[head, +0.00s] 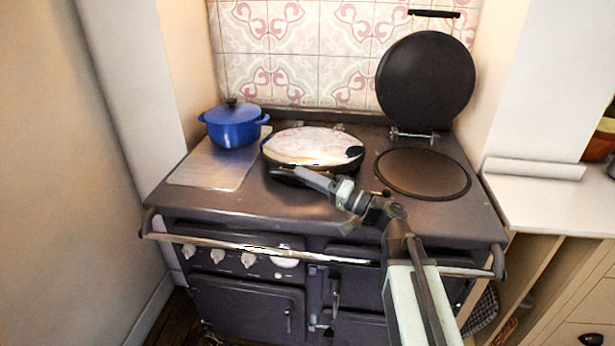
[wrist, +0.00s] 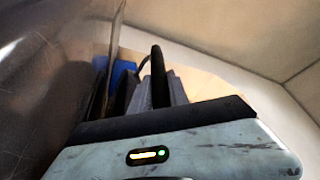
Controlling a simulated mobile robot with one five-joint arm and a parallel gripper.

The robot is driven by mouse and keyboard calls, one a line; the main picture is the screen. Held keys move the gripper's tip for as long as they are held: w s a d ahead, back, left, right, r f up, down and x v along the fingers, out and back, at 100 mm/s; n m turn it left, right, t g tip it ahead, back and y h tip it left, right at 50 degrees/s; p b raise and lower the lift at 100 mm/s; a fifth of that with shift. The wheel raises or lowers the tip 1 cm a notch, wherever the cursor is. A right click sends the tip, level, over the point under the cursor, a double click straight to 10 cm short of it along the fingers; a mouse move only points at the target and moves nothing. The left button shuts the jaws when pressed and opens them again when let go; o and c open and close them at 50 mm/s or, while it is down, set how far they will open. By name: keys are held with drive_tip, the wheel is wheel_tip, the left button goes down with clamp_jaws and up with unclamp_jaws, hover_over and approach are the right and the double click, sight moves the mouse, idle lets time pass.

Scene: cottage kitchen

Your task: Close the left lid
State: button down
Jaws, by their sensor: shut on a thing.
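The left lid (head: 313,146), a round disc with a shiny reflective top, lies low and nearly flat over the left hotplate of the dark range cooker. A dark gap shows under its front left edge; I cannot tell whether it rests fully on the hotplate. My gripper (head: 303,174) is at the lid's front edge. In the wrist view my gripper (wrist: 158,92) is shut on a dark bar, the lid's handle (wrist: 157,66). The handle is mostly hidden by my gripper in the head view.
The right lid (head: 426,80) stands raised at the back, leaving the right hotplate (head: 423,173) bare. A chrome rail (head: 230,244) runs along the cooker's front. A counter (head: 550,205) is right.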

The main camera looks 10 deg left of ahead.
drive_tip(key=shift+w+d, duration=0.1)
drive_tip(key=shift+d, duration=0.05)
drive_tip(key=c, duration=1.3)
unclamp_jaws()
drive_tip(key=shift+d, duration=0.15)
drive_tip(key=v, duration=0.4)
drive_tip(key=r+v, duration=0.1)
drive_tip(key=v, duration=0.3)
drive_tip(key=r+v, duration=0.1)
drive_tip(key=v, duration=0.3)
drive_tip(key=shift+d+r, duration=0.15)
drive_tip(key=shift+d, duration=0.5)
